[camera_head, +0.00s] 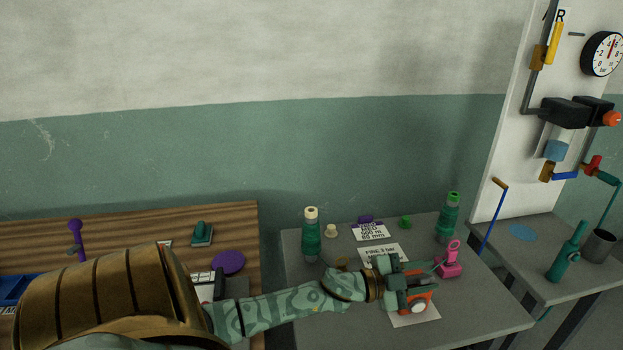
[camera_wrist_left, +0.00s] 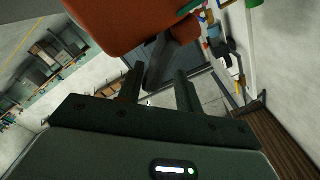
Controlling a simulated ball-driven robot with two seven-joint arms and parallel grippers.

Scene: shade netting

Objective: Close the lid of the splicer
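An orange body with a dark grey arm-like part (camera_wrist_left: 155,62) fills the top of the left wrist view; it seems to be the splicer, but its lid cannot be made out clearly. In the head view the orange body (camera_head: 427,281) shows behind and beside my left gripper (camera_head: 408,288), over the right grey table. My left gripper also shows in the wrist view (camera_wrist_left: 158,82), its two fingers apart, with the dark grey part appearing between or beyond them. Contact cannot be told. My right gripper is not in view.
The grey table (camera_head: 490,315) holds two green bottles (camera_head: 311,240) (camera_head: 447,218), a pink object (camera_head: 450,262) and printed sheets (camera_head: 370,232). A wooden table (camera_head: 120,222) stands left. A side table (camera_head: 560,290) with a green bottle (camera_head: 567,255) and a gauge board stand right.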

